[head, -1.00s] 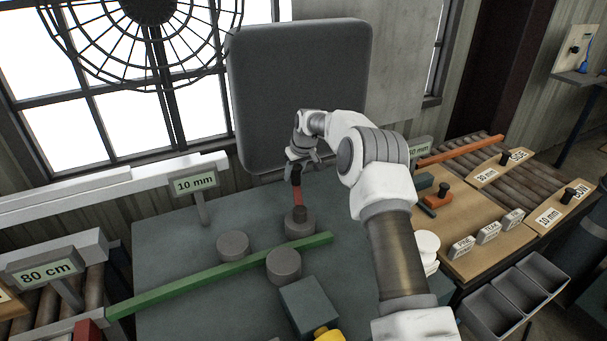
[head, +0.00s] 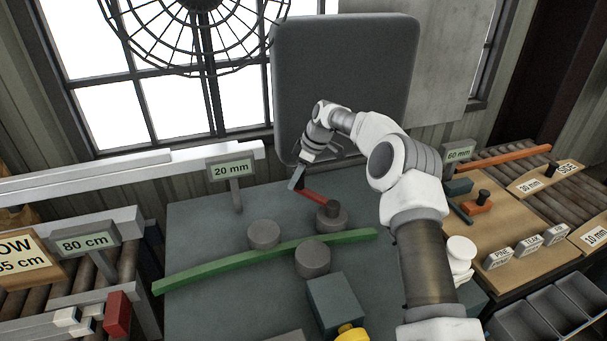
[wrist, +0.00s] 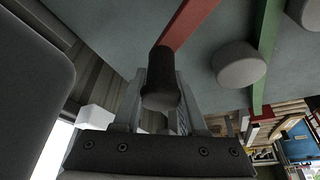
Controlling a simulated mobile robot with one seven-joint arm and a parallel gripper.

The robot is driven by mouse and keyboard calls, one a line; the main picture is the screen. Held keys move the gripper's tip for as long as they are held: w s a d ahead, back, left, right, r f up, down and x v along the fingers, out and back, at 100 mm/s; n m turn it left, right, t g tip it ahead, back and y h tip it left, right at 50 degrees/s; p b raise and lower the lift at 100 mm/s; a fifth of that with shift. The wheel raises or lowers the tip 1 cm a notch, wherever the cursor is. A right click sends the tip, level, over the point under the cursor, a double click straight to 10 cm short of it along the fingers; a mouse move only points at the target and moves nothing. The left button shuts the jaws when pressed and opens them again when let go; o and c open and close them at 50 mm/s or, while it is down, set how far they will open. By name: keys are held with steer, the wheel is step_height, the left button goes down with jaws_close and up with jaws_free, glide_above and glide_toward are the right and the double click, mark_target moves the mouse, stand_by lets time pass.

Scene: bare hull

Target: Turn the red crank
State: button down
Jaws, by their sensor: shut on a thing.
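The red crank arm (head: 318,195) reaches from a dark hub (head: 332,214) on the bench up and left toward my gripper (head: 302,170). In the wrist view, the red arm (wrist: 190,22) ends in a dark upright handle (wrist: 162,88). My gripper (wrist: 161,100) is shut on this handle, one finger on each side. A green bar (head: 215,267) runs between the round grey rollers; two rollers (head: 264,234) (head: 312,258) stand on either side of it. The bar is bowed. A sign (head: 232,169) behind reads 20 mm.
A large grey panel (head: 345,85) stands close behind my gripper. A grey block (head: 335,303) with a yellow part lies at the bench front. A roller rack with an 80 cm sign (head: 85,242) is at left. A wooden board with small parts (head: 505,225) is at right.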

mark_target(313, 193)
steer(key=shift+s+a+n+g, duration=0.3)
steer(key=shift+s+a+n, duration=0.1)
steer(key=shift+s+n, duration=0.35)
steer(key=shift+s+a+n+g, duration=0.3)
steer(key=shift+s+a+n, duration=0.1)
steer(key=shift+s+n, duration=0.3)
steer(key=shift+c, duration=2.3)
jaws_free()
steer(key=shift+r, duration=0.1)
steer(key=v, duration=1.7)
steer(key=shift+d+p, duration=0.15)
steer(key=shift+p, duration=0.3)
steer(key=shift+s, duration=0.1)
